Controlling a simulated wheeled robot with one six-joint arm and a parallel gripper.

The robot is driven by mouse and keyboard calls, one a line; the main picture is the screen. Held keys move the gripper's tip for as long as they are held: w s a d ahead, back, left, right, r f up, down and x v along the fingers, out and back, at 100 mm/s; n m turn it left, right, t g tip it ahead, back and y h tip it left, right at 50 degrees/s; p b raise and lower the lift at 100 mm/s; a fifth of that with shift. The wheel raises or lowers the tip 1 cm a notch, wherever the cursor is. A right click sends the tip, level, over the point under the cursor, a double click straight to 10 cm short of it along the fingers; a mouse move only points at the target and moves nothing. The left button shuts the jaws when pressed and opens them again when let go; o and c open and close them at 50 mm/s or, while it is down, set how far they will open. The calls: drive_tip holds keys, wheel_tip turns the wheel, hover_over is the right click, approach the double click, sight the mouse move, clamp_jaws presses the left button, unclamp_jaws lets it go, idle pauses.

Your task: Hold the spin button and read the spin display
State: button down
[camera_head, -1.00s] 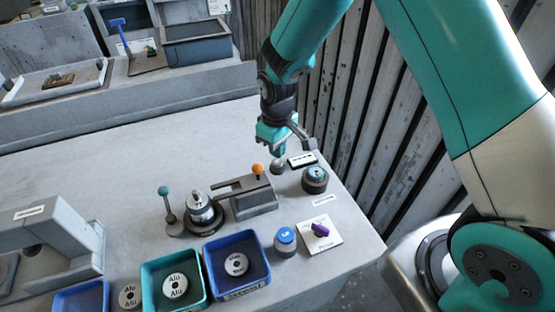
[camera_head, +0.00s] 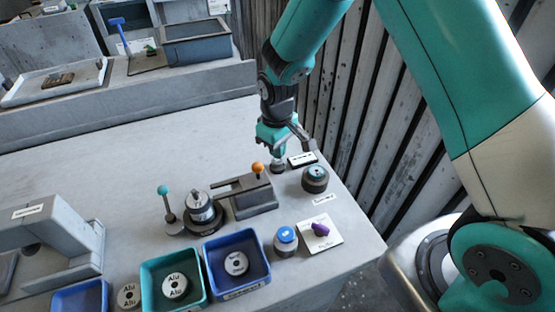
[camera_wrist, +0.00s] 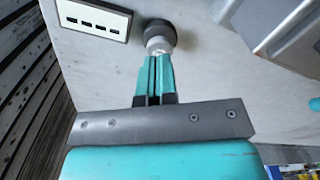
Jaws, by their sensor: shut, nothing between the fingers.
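My gripper (camera_head: 278,155) is shut and empty, pointing down at the small round spin button (camera_head: 277,168) near the table's far right edge. In the wrist view the closed fingertips (camera_wrist: 157,57) meet or overlap the button's pale cap; its dark round base (camera_wrist: 161,30) shows behind. I cannot tell whether the cap is pressed down. The spin display (camera_head: 302,160) lies just right of the button. In the wrist view the display (camera_wrist: 95,17) is a white panel with a dark frame and several short dark dashes; I see no digits.
A dark round knob (camera_head: 315,178) stands near the display. A clamp with an orange ball (camera_head: 257,168) is left of the button. A blue button (camera_head: 286,237), a purple knob (camera_head: 320,229) and a blue bin (camera_head: 264,281) are nearer. The table behind is clear.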

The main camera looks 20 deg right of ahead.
sight(277, 161)
drive_tip(key=shift+f+b, duration=0.7)
drive_tip(key=shift+f, duration=0.5)
drive_tip(key=shift+r, duration=0.15)
idle(0.7)
drive_tip(key=shift+r+p, duration=2.8)
drive_tip(key=shift+r, duration=0.65)
drive_tip(key=s+a+r+y, duration=0.35)
drive_tip(key=s+r, duration=0.75)
drive_tip(key=r, duration=0.4)
drive_tip(key=s+a+r+n, duration=0.1)
drive_tip(key=s+r, duration=0.5)
drive_tip(key=s, duration=0.7)
drive_tip(key=shift+s+r+y+b, duration=0.2)
drive_tip(key=shift+s+y+b, duration=0.15)
drive_tip(key=shift+s+b, duration=0.1)
